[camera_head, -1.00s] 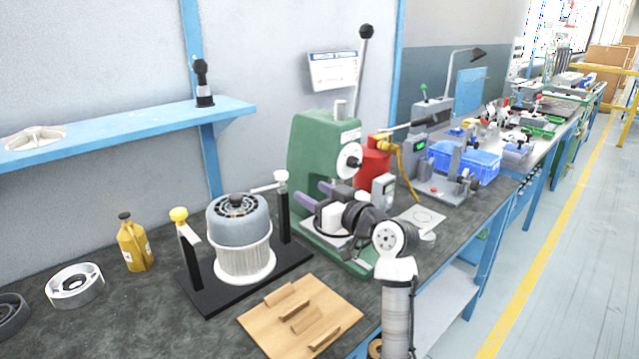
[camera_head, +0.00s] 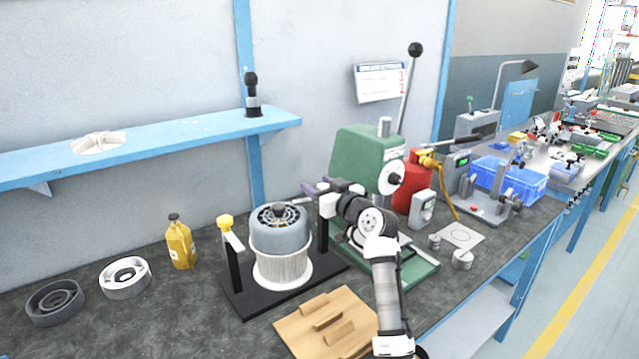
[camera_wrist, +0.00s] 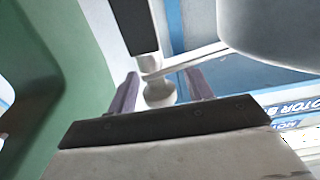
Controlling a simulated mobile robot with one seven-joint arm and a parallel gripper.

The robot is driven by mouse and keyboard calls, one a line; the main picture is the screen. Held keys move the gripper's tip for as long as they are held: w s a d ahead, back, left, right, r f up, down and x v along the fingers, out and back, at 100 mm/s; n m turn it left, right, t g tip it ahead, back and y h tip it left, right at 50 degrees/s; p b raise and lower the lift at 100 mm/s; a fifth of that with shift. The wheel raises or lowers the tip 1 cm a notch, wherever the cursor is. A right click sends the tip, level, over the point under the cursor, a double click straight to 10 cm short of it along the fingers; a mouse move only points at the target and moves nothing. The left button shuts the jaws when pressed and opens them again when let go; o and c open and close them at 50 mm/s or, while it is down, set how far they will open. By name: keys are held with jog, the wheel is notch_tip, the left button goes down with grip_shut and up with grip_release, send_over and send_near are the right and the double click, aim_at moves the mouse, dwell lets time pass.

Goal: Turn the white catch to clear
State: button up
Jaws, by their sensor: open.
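The white catch (camera_wrist: 158,92) shows in the wrist view as a round knob with a pale arm running right toward the grey blower motor (camera_wrist: 275,25). It sits by the end of a black post (camera_wrist: 134,22). My gripper (camera_wrist: 160,77) is open, with one purple finger on each side of the knob; I cannot tell whether they touch it. In the head view my gripper (camera_head: 314,188) is at the right post (camera_head: 323,237), and the white catch is hidden there. The blower motor (camera_head: 280,232) stands upright in a white ribbed base on the black fixture plate (camera_head: 243,308).
A yellow-knobbed catch (camera_head: 226,223) tops the left post. A green press (camera_head: 362,155) stands close behind my arm. A wooden board (camera_head: 297,335) with blocks lies in front. A yellow bottle (camera_head: 181,244) and two rings stand left. A blue shelf (camera_head: 190,137) runs above.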

grip_shut()
dwell(0.4)
jog(key=shift+m+h+p, duration=0.3)
jog(key=shift+h+p, duration=0.1)
jog(key=m+t+h+p, duration=0.2)
jog(key=h+p, duration=0.1)
jog(key=shift+w+r, duration=0.1)
jog(key=shift+r, duration=0.1)
jog(key=m+h+p, duration=0.2)
jog(key=m+t+h+p, duration=0.1)
jog(key=h, duration=0.1)
jog(key=shift+w+d+f, duration=0.1)
jog(key=shift+d+f, duration=0.05)
jog(key=shift+d, duration=0.1)
jog(key=shift+d+h+p, duration=0.1)
jog(key=shift+h+p, duration=0.25)
jog(key=shift+h, duration=0.15)
grip_release()
